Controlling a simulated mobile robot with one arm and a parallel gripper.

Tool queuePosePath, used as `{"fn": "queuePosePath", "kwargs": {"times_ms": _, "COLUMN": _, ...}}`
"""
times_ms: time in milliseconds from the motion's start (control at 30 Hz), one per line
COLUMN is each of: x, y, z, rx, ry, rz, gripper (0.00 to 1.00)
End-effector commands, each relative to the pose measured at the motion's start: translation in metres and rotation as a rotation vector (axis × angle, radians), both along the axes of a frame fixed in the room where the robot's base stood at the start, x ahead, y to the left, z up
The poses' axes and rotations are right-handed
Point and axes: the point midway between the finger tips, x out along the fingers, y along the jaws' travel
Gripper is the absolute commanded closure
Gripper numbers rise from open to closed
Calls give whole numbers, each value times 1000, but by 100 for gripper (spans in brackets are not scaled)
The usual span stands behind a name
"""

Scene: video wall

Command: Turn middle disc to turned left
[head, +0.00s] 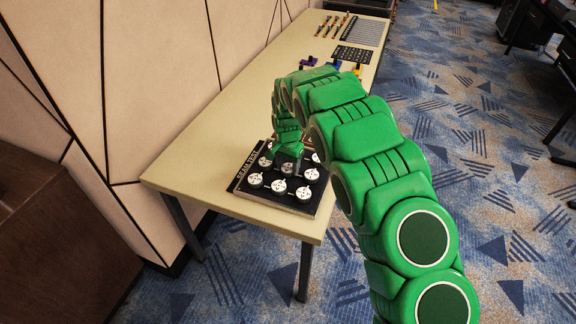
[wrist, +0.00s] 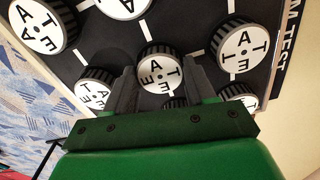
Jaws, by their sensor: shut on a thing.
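The black disc board (head: 236,188) lies near the front end of the table. It carries several round white-faced discs with lettered tops and dark ridged sides. In the wrist view the middle disc (wrist: 160,74) sits between the two dark fingers of my gripper (wrist: 160,85), which is shut on it. In the head view my green arm reaches over the board, and my gripper (head: 289,160) hides the middle disc and some discs around it. The letters on the middle disc's face look tilted in the wrist view.
Neighbouring discs stand close by, one left (wrist: 95,90) and one right (wrist: 243,50) of the fingers in the wrist view. Small coloured objects (head: 332,64), a dark grid plate (head: 352,54) and a grey panel (head: 364,31) lie farther along the table (head: 200,150). A panelled wall borders its left side.

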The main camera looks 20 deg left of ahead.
Motion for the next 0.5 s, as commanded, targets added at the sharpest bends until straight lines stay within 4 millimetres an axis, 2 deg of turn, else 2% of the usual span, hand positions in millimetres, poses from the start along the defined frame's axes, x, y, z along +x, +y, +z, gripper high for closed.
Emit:
{"fn": "queuePosePath", "kwargs": {"times_ms": 167, "x": 1, "y": 0, "z": 1, "rx": 1, "ry": -2, "rz": 0, "gripper": 76}}
{"fn": "queuePosePath", "kwargs": {"times_ms": 200, "x": 1, "y": 0, "z": 1, "rx": 1, "ry": -2, "rz": 0, "gripper": 42}}
{"fn": "queuePosePath", "kwargs": {"times_ms": 367, "x": 1, "y": 0, "z": 1, "rx": 1, "ry": -1, "rz": 0, "gripper": 20}}
{"fn": "queuePosePath", "kwargs": {"times_ms": 500, "x": 0, "y": 0, "z": 0, "rx": 1, "ry": -1, "rz": 1, "gripper": 20}}
